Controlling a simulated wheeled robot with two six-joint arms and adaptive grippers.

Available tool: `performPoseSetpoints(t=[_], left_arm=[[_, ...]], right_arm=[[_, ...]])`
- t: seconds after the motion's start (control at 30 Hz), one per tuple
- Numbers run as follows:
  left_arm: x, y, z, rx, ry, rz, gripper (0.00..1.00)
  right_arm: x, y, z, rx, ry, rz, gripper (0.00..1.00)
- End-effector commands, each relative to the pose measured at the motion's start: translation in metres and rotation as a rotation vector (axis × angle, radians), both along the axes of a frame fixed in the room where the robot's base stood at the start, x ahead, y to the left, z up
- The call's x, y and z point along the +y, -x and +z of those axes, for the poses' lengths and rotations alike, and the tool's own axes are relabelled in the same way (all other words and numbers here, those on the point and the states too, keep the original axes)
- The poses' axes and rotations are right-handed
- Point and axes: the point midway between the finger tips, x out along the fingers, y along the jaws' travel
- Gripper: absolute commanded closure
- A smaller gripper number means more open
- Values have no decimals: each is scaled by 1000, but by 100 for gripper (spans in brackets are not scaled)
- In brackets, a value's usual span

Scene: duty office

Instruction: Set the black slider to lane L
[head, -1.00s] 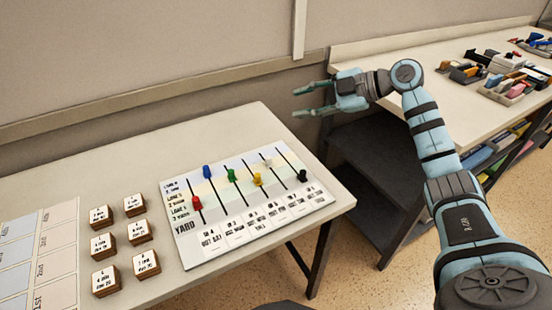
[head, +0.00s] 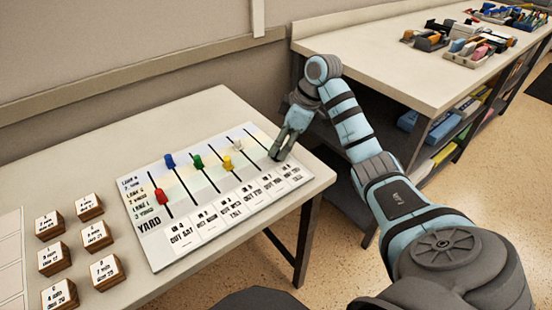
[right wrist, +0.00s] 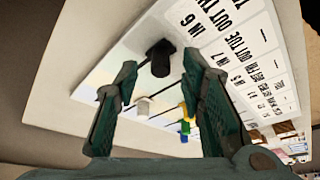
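The white lane board (head: 153,255) lies on the near table, with coloured sliders on slanted slots. The black slider (head: 274,153) is in the rightmost slot, at the end by the printed cards. My right gripper (head: 281,154) reaches down over that end and partly hides it. In the right wrist view, the black slider (right wrist: 160,58) stands between the tips of the open fingers, with gaps visible on both sides. The white slider (head: 238,145) is in the neighbouring slot. Lane labels (head: 130,195) are at the board's left; their small print is hard to read. My left gripper is not in view.
Red (head: 161,196), blue (head: 169,160), green (head: 198,162) and yellow (head: 228,162) sliders stand further left. Several wooden blocks (head: 90,207) with labels lie left of the board. A side bench (head: 385,60) with trays stands at the right, beyond my right arm.

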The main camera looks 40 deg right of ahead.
Motion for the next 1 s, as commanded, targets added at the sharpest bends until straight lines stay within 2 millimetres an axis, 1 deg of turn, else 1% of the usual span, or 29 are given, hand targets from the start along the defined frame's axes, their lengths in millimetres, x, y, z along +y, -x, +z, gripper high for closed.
performPoseSetpoints(t=[0.03, 0.13, 0.37, 0.4, 0.47, 0.6, 0.63, 0.87, 0.93, 1.0], left_arm=[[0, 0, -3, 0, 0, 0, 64], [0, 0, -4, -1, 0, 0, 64], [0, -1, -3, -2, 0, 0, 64], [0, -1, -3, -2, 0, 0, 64], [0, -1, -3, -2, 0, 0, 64], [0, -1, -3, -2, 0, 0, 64], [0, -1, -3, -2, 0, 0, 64], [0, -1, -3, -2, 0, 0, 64], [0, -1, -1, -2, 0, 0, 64], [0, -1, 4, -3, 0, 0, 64]], right_arm=[[2, -2, -8, 1, -1, 0, 64], [5, -5, -16, -1, 0, 1, 64], [5, -6, -17, -2, 0, 1, 64], [5, -6, -17, -2, 0, 1, 65], [5, -6, -17, -2, 0, 1, 75], [5, -6, -16, -2, 1, 1, 97], [5, -6, -16, -2, 1, 1, 100], [5, -6, -16, -2, 0, 1, 100], [3, -7, -15, -2, -1, -4, 100], [-3, -11, -14, -2, -2, -17, 100]])
